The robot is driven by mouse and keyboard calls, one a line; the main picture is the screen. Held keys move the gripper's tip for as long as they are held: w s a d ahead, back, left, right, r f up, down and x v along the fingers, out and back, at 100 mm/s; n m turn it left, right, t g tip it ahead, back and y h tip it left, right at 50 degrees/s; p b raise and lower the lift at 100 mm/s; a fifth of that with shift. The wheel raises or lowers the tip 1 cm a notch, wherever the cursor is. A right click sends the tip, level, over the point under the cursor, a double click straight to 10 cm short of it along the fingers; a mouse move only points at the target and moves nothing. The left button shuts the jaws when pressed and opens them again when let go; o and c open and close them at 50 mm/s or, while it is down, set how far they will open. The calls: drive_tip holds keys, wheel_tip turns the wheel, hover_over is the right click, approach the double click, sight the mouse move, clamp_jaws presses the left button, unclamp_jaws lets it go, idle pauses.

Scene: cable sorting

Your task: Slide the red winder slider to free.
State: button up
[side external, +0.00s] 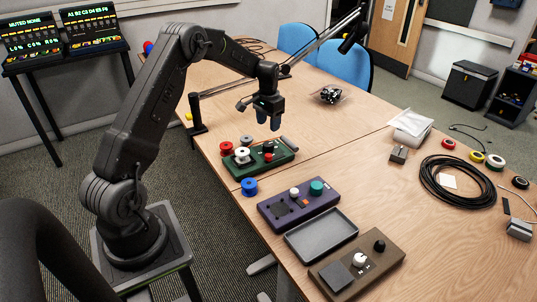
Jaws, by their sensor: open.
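A green winder board (286,155) lies on the table near its left edge. A small red part (268,147) sits on it, with a dark piece on top. I cannot tell at this size whether it is the winder slider, or which setting it is at.
A purple panel (315,203), a grey tray (346,224) and a brown panel (385,262) lie nearer. A black cable coil (430,187) lies right. The table's middle is mostly clear.

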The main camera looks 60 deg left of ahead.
sight(269, 155)
wheel_tip(269, 155, down, 14)
drive_tip(key=shift+r, duration=0.25)
idle(0.3)
clamp_jaws()
idle(0.4)
